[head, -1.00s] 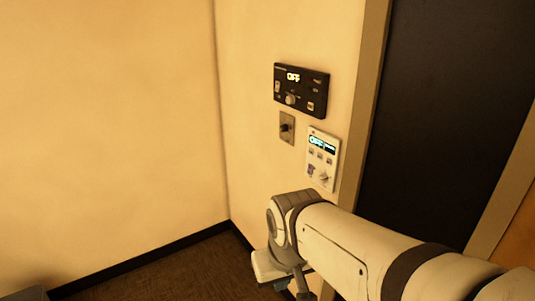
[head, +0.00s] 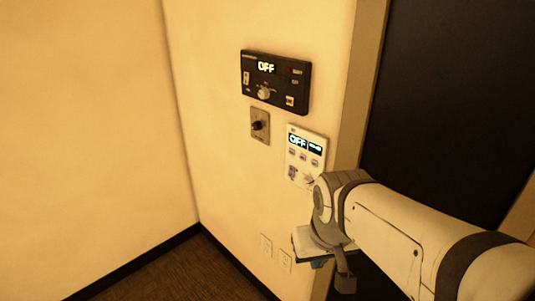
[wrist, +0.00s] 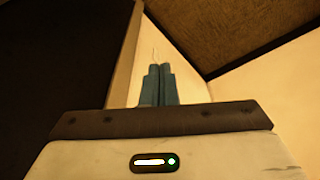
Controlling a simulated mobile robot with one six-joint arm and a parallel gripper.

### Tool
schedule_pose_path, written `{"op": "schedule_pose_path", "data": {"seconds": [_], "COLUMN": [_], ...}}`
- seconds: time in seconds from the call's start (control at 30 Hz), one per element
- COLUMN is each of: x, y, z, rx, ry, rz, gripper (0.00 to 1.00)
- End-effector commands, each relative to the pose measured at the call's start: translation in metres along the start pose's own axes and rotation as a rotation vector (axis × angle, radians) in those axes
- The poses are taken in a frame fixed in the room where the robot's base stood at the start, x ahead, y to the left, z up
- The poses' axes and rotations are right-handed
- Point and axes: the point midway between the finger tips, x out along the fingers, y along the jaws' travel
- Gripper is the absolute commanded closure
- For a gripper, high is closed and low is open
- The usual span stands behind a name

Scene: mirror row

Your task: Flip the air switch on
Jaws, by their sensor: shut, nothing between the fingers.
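Three controls are on the wall in the head view. A black panel (head: 275,82) has a lit "OFF" display, a knob and small switches. Below it is a small metal plate with a dark toggle or knob (head: 260,126). Lower right, a white panel (head: 306,157) shows a lit "OFF" display, with its lower right corner hidden behind my arm. Labels are too small to tell which one is the air switch. My gripper (wrist: 160,82) is shut and empty in the wrist view. In the head view it is partly hidden below my wrist, lower than the panels.
A dark door (head: 435,120) with a tan frame (head: 362,85) stands right of the panels. A wall corner and dark baseboard (head: 135,262) are at left. The wall in front of the panels is clear on the left.

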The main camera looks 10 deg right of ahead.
Motion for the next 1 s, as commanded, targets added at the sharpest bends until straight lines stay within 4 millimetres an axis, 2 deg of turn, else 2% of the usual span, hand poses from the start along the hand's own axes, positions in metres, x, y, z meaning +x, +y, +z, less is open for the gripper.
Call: {"op": "schedule_pose_path", "data": {"seconds": [0.07, 0.17, 0.2, 0.4, 0.53, 0.6, 0.7, 1.0], "x": [0.009, 0.02, 0.024, 0.044, 0.052, 0.054, 0.053, 0.051], "y": [0.007, 0.013, 0.012, -0.003, -0.015, -0.019, -0.023, -0.023], "z": [-0.02, -0.066, -0.089, -0.2, -0.251, -0.268, -0.282, -0.286], "rx": [-0.042, -0.127, -0.17, -0.375, -0.466, -0.497, -0.522, -0.527], "ry": [0.019, 0.064, 0.088, 0.203, 0.259, 0.28, 0.297, 0.3], "rz": [0.013, 0.045, 0.063, 0.154, 0.202, 0.22, 0.235, 0.239], "gripper": [1.0, 1.0, 1.0, 1.0, 1.0, 1.0, 1.0, 1.0]}}
